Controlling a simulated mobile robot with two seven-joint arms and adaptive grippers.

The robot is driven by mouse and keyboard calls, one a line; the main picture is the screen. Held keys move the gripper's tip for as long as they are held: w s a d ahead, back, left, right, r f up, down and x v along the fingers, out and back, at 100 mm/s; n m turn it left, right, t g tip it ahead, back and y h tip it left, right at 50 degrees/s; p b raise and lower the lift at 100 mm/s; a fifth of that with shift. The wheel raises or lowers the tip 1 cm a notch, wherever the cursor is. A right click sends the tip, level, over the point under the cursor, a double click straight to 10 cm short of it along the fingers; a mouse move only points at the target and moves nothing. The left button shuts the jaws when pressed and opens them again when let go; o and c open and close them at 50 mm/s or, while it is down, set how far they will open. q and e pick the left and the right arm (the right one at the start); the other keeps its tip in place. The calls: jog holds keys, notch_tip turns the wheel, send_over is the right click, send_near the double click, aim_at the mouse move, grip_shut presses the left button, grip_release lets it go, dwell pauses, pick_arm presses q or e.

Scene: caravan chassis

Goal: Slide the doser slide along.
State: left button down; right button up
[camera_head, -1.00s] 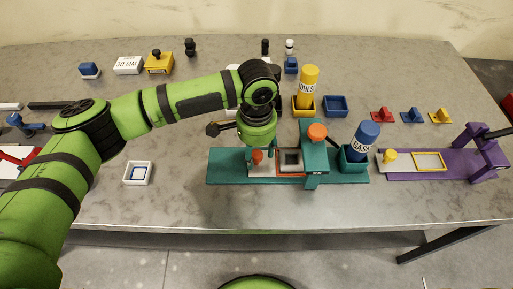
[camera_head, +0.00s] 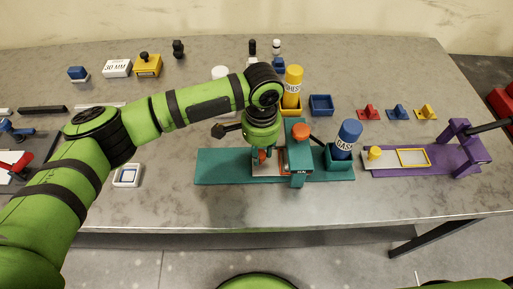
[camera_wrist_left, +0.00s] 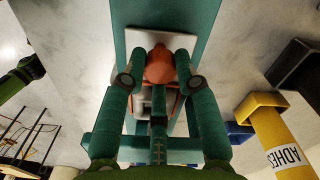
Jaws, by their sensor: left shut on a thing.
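The doser is a long teal base (camera_head: 222,166) with a teal bridge (camera_head: 298,160) topped by an orange knob (camera_head: 300,132). The pale doser slide (camera_head: 262,172) lies on the base, left of the bridge, its right part under the bridge. My left gripper (camera_head: 262,154) is shut on the slide's orange knob, which shows between the fingers in the left wrist view (camera_wrist_left: 160,66). The fingers partly hide the knob and slide in the head view. A blue "BASE" bottle (camera_head: 347,138) stands tilted in a teal holder right of the bridge. My right gripper is not in view.
A purple fixture (camera_head: 440,165) with a yellow frame stands right of the base. A yellow bottle (camera_head: 292,85) and a blue tray (camera_head: 321,105) stand behind. A small white tray (camera_head: 127,175) lies at left. The table's front strip is clear.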

aim_at(264, 154)
pick_arm(q)
jog(key=c, duration=1.2)
grip_release()
jog(key=shift+d, duration=0.2)
jog(key=shift+c, duration=0.2)
jog(key=o, duration=0.3)
jog(key=shift+d, duration=0.2)
jog(key=shift+a+r, duration=0.2)
jog(key=shift+r, duration=0.3)
notch_tip(264, 154, up, 11)
jog(key=shift+d, duration=0.25)
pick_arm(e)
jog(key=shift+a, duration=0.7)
pick_arm(q)
jog(key=shift+s, duration=0.15)
